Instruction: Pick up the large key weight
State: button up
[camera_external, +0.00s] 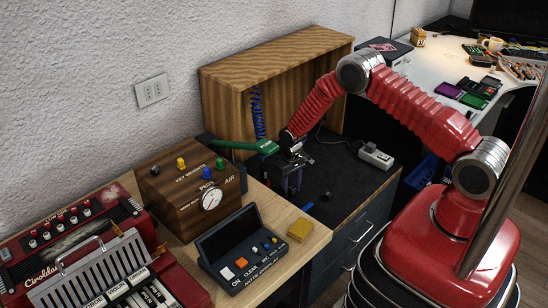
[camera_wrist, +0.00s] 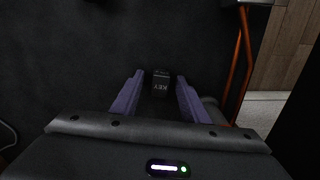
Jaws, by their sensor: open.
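A small dark block marked KEY (camera_wrist: 161,84), which looks like the key weight, is on the dark surface in the wrist view. Its lettering appears upside down. My gripper (camera_wrist: 159,76) is open, with one purple finger on each side of the block in that view. I cannot tell whether the fingers are level with it or above it. In the external view, my gripper (camera_external: 288,186) points down over the dark bench top, and the block cannot be made out there.
A wooden box with knobs and a gauge (camera_external: 195,190) and a note display (camera_external: 240,248) stand left of my gripper. A yellow block (camera_external: 300,230) lies near the front edge. A wooden cabinet (camera_external: 229,115) stands behind. A grey-white device (camera_external: 376,156) sits to the right.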

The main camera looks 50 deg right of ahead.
dwell(0.5)
grip_shut()
dwell(0.3)
